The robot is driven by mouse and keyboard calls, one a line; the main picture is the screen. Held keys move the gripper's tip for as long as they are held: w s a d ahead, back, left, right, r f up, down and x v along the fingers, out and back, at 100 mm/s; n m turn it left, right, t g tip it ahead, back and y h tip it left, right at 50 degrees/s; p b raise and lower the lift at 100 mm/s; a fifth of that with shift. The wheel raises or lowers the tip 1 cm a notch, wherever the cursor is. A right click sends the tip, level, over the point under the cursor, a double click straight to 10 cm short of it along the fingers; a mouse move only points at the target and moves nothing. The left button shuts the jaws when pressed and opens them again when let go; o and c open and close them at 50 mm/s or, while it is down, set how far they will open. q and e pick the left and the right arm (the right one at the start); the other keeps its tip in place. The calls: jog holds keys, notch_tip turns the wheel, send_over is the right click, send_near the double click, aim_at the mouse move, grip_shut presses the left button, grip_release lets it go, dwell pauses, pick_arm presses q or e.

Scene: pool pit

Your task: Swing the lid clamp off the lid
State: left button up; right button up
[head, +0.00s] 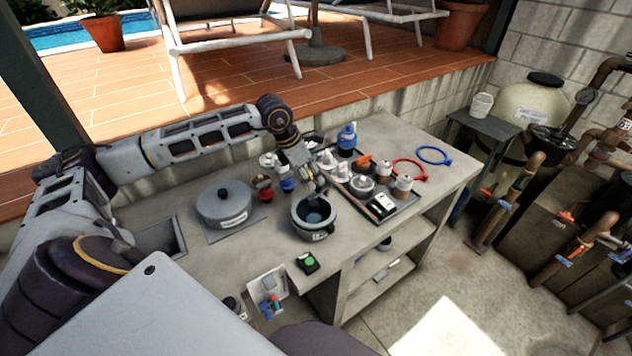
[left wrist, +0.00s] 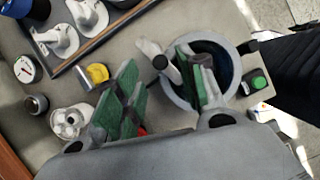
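A grey round vessel (head: 315,218) with a dark blue interior stands near the bench's front edge; its rim also shows in the left wrist view (left wrist: 228,48). A pale bar with a dark knob (left wrist: 158,60) lies beside that rim, between my fingers' lines; it may be the lid clamp, but I cannot tell. My left gripper (head: 316,185) is over the vessel's back edge. In the left wrist view its green-padded fingers (left wrist: 160,82) are spread, with nothing visibly gripped. One finger overlaps the vessel's rim; contact is unclear. My right gripper is not in view.
A grey lidded pot (head: 222,203) stands left of the vessel. A dark tray (head: 385,214) with fittings and bottles lies right, with red (head: 409,170) and blue (head: 433,155) rings behind. A green-button box (head: 307,262) sits at the front edge.

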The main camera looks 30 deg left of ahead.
aim_at(319, 188)
pick_arm(q)
jog(key=shift+x, duration=2.05)
grip_shut()
